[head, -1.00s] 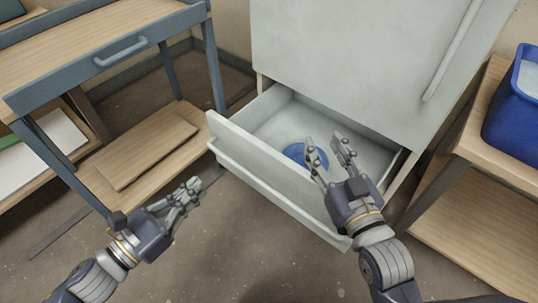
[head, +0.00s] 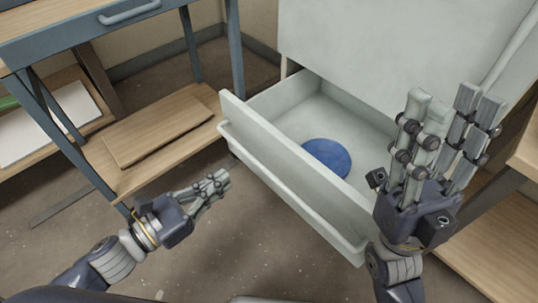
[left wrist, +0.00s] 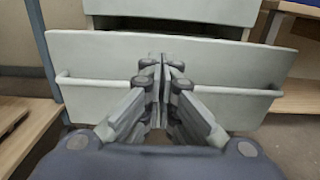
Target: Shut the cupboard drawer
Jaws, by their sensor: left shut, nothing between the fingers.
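The cupboard drawer (head: 284,168) is pulled out from the pale grey cupboard (head: 400,50). A round blue thing (head: 326,158) lies on its floor. The drawer front with its long bar handle also shows in the left wrist view (left wrist: 90,65). My left gripper (head: 222,180) is shut and empty, to the left of the drawer front and apart from it in the head view. In the left wrist view its closed fingertips (left wrist: 163,65) point at the middle of the front. My right gripper (head: 445,105) is open, fingers up, over the drawer's right end, hiding part of it.
A blue-framed wooden workbench (head: 60,30) with a low shelf (head: 160,130) stands to the left. A wooden shelf unit (head: 500,230) stands at the right, close to my right gripper. Bare floor (head: 240,240) lies before the drawer.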

